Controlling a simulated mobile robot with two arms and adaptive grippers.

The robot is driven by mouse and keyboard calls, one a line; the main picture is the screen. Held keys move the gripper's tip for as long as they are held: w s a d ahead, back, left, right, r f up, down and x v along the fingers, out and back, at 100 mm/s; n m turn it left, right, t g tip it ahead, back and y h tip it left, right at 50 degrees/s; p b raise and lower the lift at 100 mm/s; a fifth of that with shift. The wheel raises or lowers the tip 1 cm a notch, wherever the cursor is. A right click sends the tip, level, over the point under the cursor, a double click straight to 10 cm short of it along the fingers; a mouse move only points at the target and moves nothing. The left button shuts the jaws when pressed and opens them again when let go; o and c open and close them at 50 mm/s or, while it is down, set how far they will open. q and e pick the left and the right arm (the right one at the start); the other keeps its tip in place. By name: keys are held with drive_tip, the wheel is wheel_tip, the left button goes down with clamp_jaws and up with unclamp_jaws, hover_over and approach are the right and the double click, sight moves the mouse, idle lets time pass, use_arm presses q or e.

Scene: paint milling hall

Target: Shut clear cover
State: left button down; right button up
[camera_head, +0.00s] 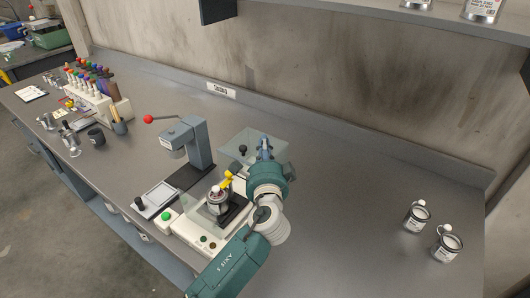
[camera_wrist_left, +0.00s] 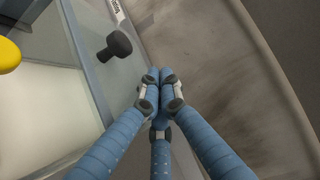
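The clear cover (camera_head: 232,138) is raised and tilted back above a white machine base (camera_head: 190,236). It is a see-through panel with a black knob (camera_head: 243,151). In the left wrist view the cover (camera_wrist_left: 82,30) and its black knob (camera_wrist_left: 116,44) are at the upper left. My left gripper (camera_head: 264,143) is at the right side of the cover, empty. In the wrist view its blue fingers (camera_wrist_left: 160,76) come together at the tips, beside the knob and apart from it. Whether they touch the panel I cannot tell. My right gripper is not in view.
A metal pot (camera_head: 218,203) with a yellow clamp (camera_head: 227,179) sits in the machine. A green button (camera_head: 165,215) is on its front. A grey press (camera_head: 195,142) with a red-knobbed lever stands left. Two cans (camera_head: 417,217) stand right. The wall is close behind the bench.

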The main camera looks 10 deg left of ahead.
sight(253, 157)
use_arm(q)
drive_tip(key=shift+a+r+p, duration=0.1)
drive_tip(key=shift+a+p, duration=0.25)
drive_tip(key=shift+p, duration=0.05)
drive_tip(key=shift+s+a+p, duration=0.25)
drive_tip(key=shift+s+a, duration=0.05)
drive_tip(key=shift+s, duration=0.2)
drive_tip(key=shift+s+a+p, duration=0.2)
drive_tip(key=shift+s+a, duration=0.1)
drive_tip(key=shift+s, duration=0.2)
drive_tip(key=shift+s+a, duration=0.25)
drive_tip(key=shift+s, duration=0.2)
drive_tip(key=shift+w, duration=0.1)
